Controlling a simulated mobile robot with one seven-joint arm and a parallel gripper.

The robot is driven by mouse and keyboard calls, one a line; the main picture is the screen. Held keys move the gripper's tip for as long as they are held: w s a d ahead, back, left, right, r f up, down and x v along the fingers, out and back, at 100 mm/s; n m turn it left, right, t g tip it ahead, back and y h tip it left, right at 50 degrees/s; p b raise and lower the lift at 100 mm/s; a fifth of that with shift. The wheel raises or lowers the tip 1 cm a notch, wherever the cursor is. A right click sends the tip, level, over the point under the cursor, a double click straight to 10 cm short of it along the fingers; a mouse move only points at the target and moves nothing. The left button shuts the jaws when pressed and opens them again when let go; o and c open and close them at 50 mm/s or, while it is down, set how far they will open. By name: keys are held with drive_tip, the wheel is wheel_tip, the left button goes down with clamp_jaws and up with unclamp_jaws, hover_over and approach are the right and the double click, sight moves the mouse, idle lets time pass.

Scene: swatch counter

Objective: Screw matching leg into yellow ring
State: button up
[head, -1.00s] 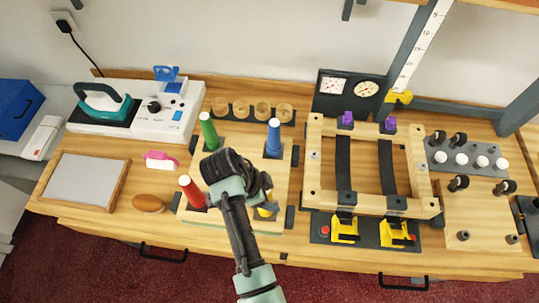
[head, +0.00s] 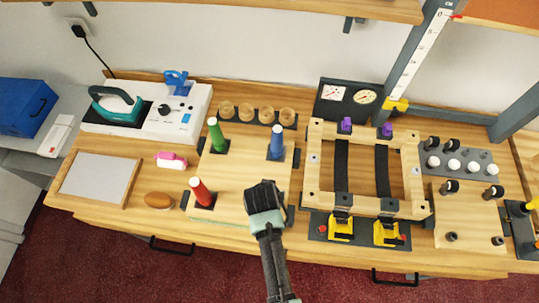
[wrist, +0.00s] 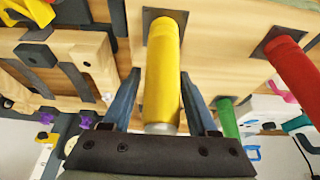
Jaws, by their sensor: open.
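The yellow leg (wrist: 163,70) stands on a dark square plate (wrist: 152,22) on the pale wooden board (head: 235,210). My gripper (wrist: 162,85) is open, with one finger on each side of the yellow leg; I cannot tell whether either finger touches it. In the head view, my gripper (head: 264,200) is over the board's front right corner and hides the yellow leg. The red leg (head: 201,192), green leg (head: 216,134) and blue leg (head: 277,142) stand at the other corners. I cannot make out a yellow ring.
A wooden frame (head: 312,160) with dark straps and yellow clamps (head: 340,229) stands close to the right. An iron (head: 116,106) is at the back left. A pink brush (head: 171,160) and a brown oval (head: 158,200) lie left of the board. Several wooden cups (head: 265,115) stand behind it.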

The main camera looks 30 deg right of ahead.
drive_tip(key=shift+r+n+y+p, duration=0.1)
drive_tip(key=shift+n+y+p, duration=0.25)
drive_tip(key=shift+n, duration=0.35)
drive_tip(key=n, duration=0.2)
drive_tip(key=n+y, duration=0.1)
drive_tip(key=shift+a+n+t, duration=0.2)
drive_tip(key=shift+n+t, duration=0.2)
drive_tip(key=n, duration=0.1)
drive_tip(key=n+y, duration=0.1)
drive_tip(key=shift+w+a+n+y, duration=0.15)
drive_tip(key=shift+n+y, duration=0.1)
drive_tip(key=shift+n, duration=0.15)
drive_tip(key=n+y+b, duration=0.1)
drive_tip(key=n, duration=0.2)
drive_tip(key=shift+a, duration=0.15)
drive_tip(key=shift+g, duration=0.3)
